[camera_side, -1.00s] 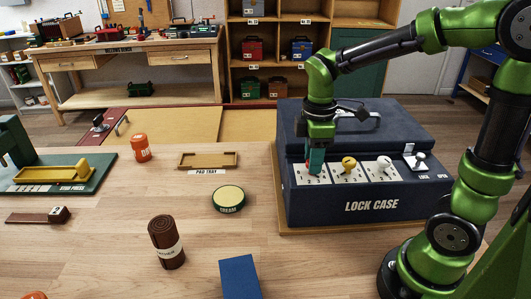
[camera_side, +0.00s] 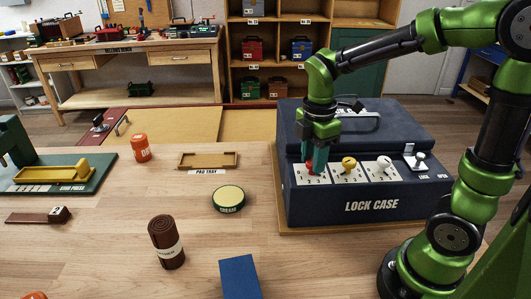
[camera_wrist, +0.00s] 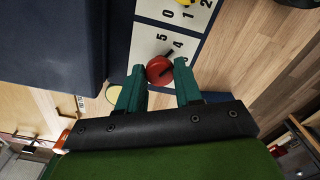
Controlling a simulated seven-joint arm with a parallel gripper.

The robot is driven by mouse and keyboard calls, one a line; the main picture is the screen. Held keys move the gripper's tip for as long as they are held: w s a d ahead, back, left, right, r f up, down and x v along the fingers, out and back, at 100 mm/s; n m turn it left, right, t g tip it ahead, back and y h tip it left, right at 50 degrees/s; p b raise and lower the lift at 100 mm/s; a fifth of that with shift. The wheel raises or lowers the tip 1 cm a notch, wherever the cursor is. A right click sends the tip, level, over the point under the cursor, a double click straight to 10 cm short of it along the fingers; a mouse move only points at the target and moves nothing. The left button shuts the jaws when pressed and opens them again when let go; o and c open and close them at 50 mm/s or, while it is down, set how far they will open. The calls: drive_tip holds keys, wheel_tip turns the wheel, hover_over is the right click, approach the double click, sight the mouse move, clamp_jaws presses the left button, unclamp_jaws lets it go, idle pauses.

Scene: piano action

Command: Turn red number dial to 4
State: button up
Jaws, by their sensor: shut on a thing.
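The red number dial (camera_wrist: 159,71) sits on a white number plate on the lock case (camera_side: 371,206), leftmost of three dials. In the wrist view it is between the two teal fingers of my gripper (camera_wrist: 160,67), which is shut on it. The numbers 5, 4 and 3 show on the plate beyond the dial. Its ridge seems to slant up and right, towards the 4 or 3; I cannot tell which exactly. In the side view the dial (camera_side: 310,168) is partly covered by my gripper (camera_side: 317,168), which points down over it.
A yellow dial (camera_side: 349,164) and a white dial (camera_side: 384,162) stand close to the right on the same case. A latch (camera_side: 416,161) is at its right end. A green round tin (camera_side: 229,199) and a brown roll (camera_side: 167,243) are on the table, left of the case.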

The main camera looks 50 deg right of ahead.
drive_tip(key=shift+r, duration=0.1)
drive_tip(key=o, duration=1)
drive_tip(key=shift+o, duration=0.2)
wheel_tip(320, 180, up, 17)
